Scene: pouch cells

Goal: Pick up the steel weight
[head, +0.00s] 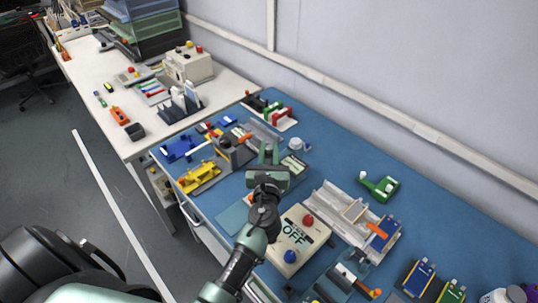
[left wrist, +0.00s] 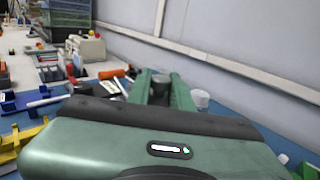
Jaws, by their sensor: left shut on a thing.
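The steel weight (left wrist: 161,82) shows in the left wrist view as a small dark grey cylinder between the two green fingers of my left gripper (left wrist: 162,90). The fingers are shut on it, one on each side. The green body of the gripper hides what lies below. In the head view my left gripper (head: 268,153) is over the blue bench mat, near its middle, and the weight is too small there to make out clearly. I cannot tell whether the weight is clear of the mat. My right gripper is in neither view.
A box marked OFF (head: 297,238) stands close in front of the gripper. A grey stand (head: 232,150) and yellow fixture (head: 200,177) are to the left. A white cup (head: 295,145) and green fixture (head: 379,186) are to the right.

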